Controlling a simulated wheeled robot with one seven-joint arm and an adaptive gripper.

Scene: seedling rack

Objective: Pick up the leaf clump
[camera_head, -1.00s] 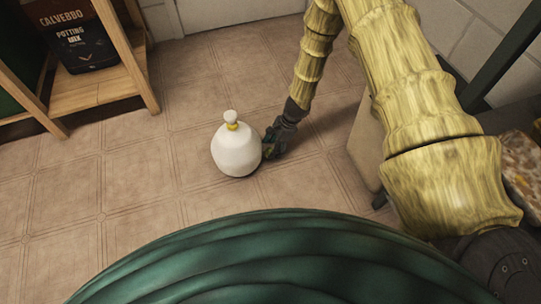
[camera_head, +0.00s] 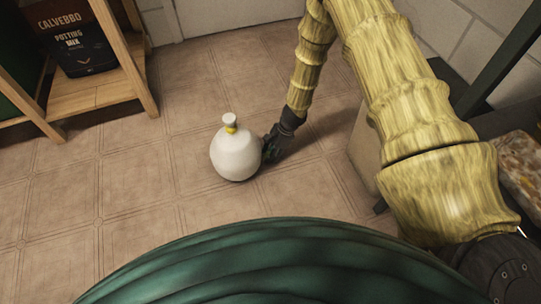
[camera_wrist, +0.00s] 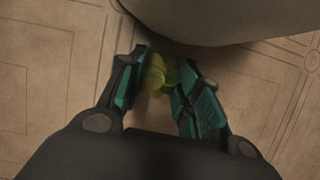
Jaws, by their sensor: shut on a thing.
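The leaf clump (camera_wrist: 161,74) is a small yellow-green bunch of leaves in the wrist view. It sits between the two teal-and-black fingers of my gripper (camera_wrist: 160,82), which are shut on it. The white bottle's rounded side is right beyond the fingertips. In the head view my gripper (camera_head: 271,147) is low by the floor, at the right side of the bottle. The leaf clump is hidden there. I cannot tell whether the clump touches the floor.
A white round bottle (camera_head: 235,155) with a yellow neck stands on the tiled floor (camera_head: 130,170), very close to my gripper. A wooden shelf (camera_head: 95,95) with a potting mix bag (camera_head: 78,45) is at upper left. Floor left of the bottle is clear.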

